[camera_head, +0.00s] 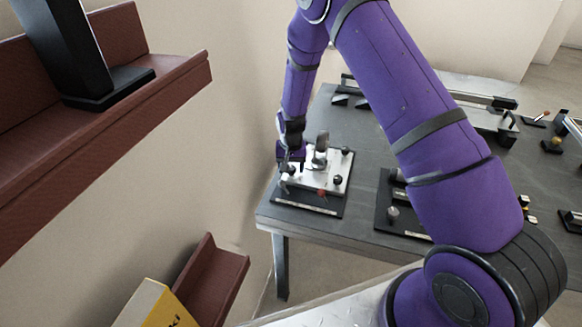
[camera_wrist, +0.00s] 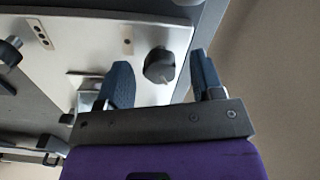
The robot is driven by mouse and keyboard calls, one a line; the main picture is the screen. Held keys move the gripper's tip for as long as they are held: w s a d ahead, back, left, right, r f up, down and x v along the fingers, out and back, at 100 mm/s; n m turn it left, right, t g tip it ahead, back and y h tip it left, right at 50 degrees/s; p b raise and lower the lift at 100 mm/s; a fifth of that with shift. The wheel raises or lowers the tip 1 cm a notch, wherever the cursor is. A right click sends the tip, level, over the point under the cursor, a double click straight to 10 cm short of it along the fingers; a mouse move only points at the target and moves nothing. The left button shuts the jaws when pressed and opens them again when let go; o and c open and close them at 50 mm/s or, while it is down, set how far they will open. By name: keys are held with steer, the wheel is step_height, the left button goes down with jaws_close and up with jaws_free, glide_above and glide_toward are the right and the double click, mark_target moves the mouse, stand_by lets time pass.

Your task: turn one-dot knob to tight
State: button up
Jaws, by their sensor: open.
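A dark round knob (camera_wrist: 159,65) sits on a pale metal plate (camera_wrist: 90,32) in the wrist view. A single small dot (camera_wrist: 127,42) is marked beside it on the plate. My gripper (camera_wrist: 160,61) is open, with one blue finger on each side of the knob and visible gaps to both. I cannot tell how deep the fingers reach around it. A second knob (camera_wrist: 10,52) is at the left edge, beside a marking with more than one dot. In the head view my gripper (camera_head: 289,163) is at the plate's left side (camera_head: 306,181), partly hiding the knob there.
The plate's black base is on a grey table (camera_head: 300,220). A metal upright (camera_head: 322,143) stands on the plate, with another black knob (camera_head: 338,180) nearby. A second black fixture (camera_head: 393,213) is to the right, partly behind my arm. A brown shelf (camera_head: 120,100) is at the left.

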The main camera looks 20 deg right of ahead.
step_height(320, 180, up, 11)
steer(key=shift+f, duration=0.2)
steer(key=shift+r, duration=0.1)
stand_by(0.5)
step_height(320, 180, up, 15)
steer(key=t, duration=0.1)
glide_above(291, 168)
steer(key=s+d, duration=0.2)
steer(key=s, duration=0.3)
steer(key=s+d+r+n+t, duration=0.2)
steer(key=s+r, duration=0.7)
steer(key=r, duration=0.3)
steer(key=s+d+r+n+t, duration=0.1)
steer(key=s+r, duration=0.3)
steer(key=s, duration=0.8)
steer(key=s+d+r+t, duration=0.1)
steer(key=s+r, duration=0.3)
steer(key=s, duration=0.7)
steer(key=shift+s+d+r+n, duration=0.2)
steer(key=shift+s+d+n, duration=0.2)
steer(key=shift+d, duration=0.1)
steer(key=shift+w, duration=0.1)
